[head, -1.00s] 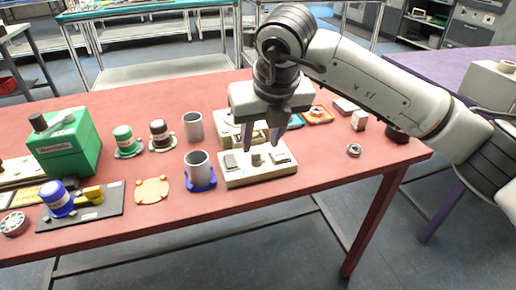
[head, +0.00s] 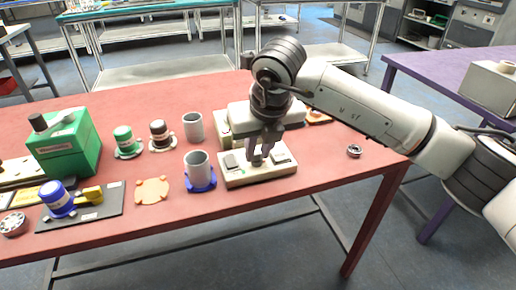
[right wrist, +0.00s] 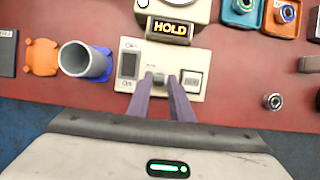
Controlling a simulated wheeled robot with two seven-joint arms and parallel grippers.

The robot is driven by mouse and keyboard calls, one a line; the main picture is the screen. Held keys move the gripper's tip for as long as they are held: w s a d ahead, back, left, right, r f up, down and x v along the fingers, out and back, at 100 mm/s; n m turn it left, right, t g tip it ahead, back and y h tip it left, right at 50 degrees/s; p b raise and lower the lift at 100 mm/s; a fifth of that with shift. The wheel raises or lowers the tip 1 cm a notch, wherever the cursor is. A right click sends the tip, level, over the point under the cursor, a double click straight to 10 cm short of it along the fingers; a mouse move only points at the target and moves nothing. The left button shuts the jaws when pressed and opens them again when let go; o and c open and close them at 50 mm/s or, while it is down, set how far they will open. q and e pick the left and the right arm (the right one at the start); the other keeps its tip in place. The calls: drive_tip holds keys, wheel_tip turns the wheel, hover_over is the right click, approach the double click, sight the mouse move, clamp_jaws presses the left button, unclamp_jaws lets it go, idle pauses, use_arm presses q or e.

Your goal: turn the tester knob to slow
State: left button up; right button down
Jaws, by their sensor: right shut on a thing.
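The tester is a cream box (head: 236,180) near the table's front edge. It also shows in the right wrist view (right wrist: 207,60), with an On/Off rocker switch (right wrist: 128,66) on the left and a pale plate (right wrist: 191,82) on the right. Its small grey knob (right wrist: 158,78) is in the middle, between my right gripper's fingertips. My right gripper (head: 261,160) points down onto the tester and is shut on the knob. The finger contact and the knob's markings are too small or hidden to read. My left gripper is not in view.
A device with a lit HOLD display (right wrist: 169,28) stands right behind the tester. A grey cylinder (head: 198,163) in a blue base is close on its left. A metal ring (head: 354,151) lies to the right, with clear red table around it.

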drive_tip(key=shift+n, duration=0.3)
drive_tip(key=shift+d+n+y+b, duration=0.15)
drive_tip(key=shift+n+y+b, duration=0.35)
drive_tip(key=shift+n, duration=0.4)
drive_tip(key=n, duration=0.1)
drive_tip(key=n+g+y, duration=0.1)
drive_tip(key=n, duration=0.1)
drive_tip(key=shift+w+d+n, duration=0.15)
drive_tip(key=shift+n, duration=0.15)
drive_tip(key=n+g, duration=0.1)
drive_tip(key=n, duration=0.1)
drive_tip(key=n+p, duration=0.1)
drive_tip(key=n, duration=0.1)
drive_tip(key=n+g+y, duration=0.1)
drive_tip(key=n, duration=0.1)
drive_tip(key=shift+w+r+g+p, duration=0.15)
drive_tip(key=shift+w+g+p, duration=0.15)
drive_tip(key=shift+p, duration=0.1)
drive_tip(key=n+g+p, duration=0.1)
drive_tip(key=n, duration=0.2)
drive_tip(key=shift+w+n, duration=0.15)
drive_tip(key=shift+n, duration=0.15)
drive_tip(key=shift+n+g+p, duration=0.4)
drive_tip(key=shift+n+g, duration=0.1)
drive_tip(key=shift+n, duration=0.8)
